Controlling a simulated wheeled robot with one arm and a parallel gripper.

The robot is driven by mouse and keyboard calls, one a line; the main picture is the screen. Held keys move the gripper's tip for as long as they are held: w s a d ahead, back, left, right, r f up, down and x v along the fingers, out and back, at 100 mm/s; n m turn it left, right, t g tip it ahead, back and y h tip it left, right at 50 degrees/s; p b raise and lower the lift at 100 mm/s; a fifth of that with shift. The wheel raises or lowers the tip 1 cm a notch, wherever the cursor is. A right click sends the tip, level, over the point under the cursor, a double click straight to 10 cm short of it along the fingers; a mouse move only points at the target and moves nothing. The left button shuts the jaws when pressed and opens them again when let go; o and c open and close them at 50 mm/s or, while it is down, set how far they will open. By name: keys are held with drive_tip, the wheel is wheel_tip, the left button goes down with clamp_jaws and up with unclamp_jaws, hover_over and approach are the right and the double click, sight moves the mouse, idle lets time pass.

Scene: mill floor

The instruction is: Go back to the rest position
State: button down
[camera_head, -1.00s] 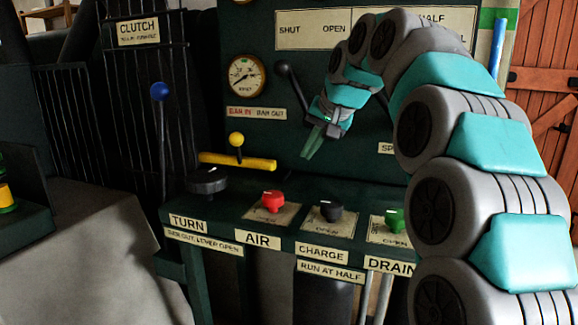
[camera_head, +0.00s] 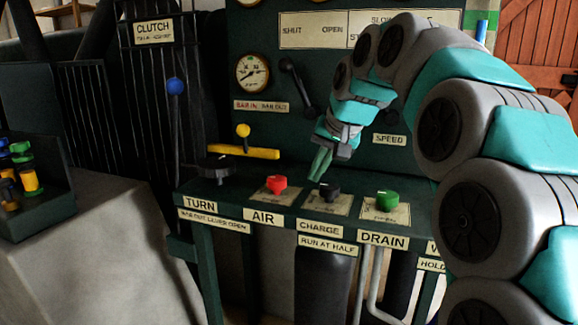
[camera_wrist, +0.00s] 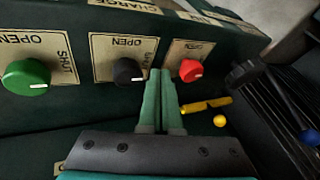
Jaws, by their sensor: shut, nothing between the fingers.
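My gripper (camera_head: 320,162) is shut and empty. In the head view it hangs in front of the dark green panel, pointing down, above the sloped control shelf. The black CHARGE knob (camera_head: 329,192) and red AIR knob (camera_head: 277,184) are just below it. In the wrist view the closed fingers (camera_wrist: 160,85) point between the black knob (camera_wrist: 130,72) and the red knob (camera_wrist: 189,70). I cannot tell whether the fingertips touch the shelf; they look apart from both knobs.
The green DRAIN knob (camera_head: 387,201) is to the right. The black TURN knob (camera_head: 217,166), a yellow bar (camera_head: 243,151) and the blue-topped clutch lever (camera_head: 176,87) stand left. A black lever (camera_head: 297,88) and a gauge (camera_head: 252,72) are on the panel. A tray (camera_head: 45,210) holds coloured items.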

drive_tip(key=s+d+f+g+h, duration=0.1)
drive_tip(key=s+d+f+g, duration=0.1)
drive_tip(key=s+f, duration=0.7)
drive_tip(key=s+d+f+n+g+h, duration=0.1)
drive_tip(key=s+d+f, duration=0.3)
drive_tip(key=s+f, duration=0.5)
drive_tip(key=s+d+f+n+g+h, duration=0.1)
drive_tip(key=s+d+f+g, duration=0.2)
drive_tip(key=s+f, duration=0.7)
drive_tip(key=s+g, duration=0.1)
drive_tip(key=s, duration=1.1)
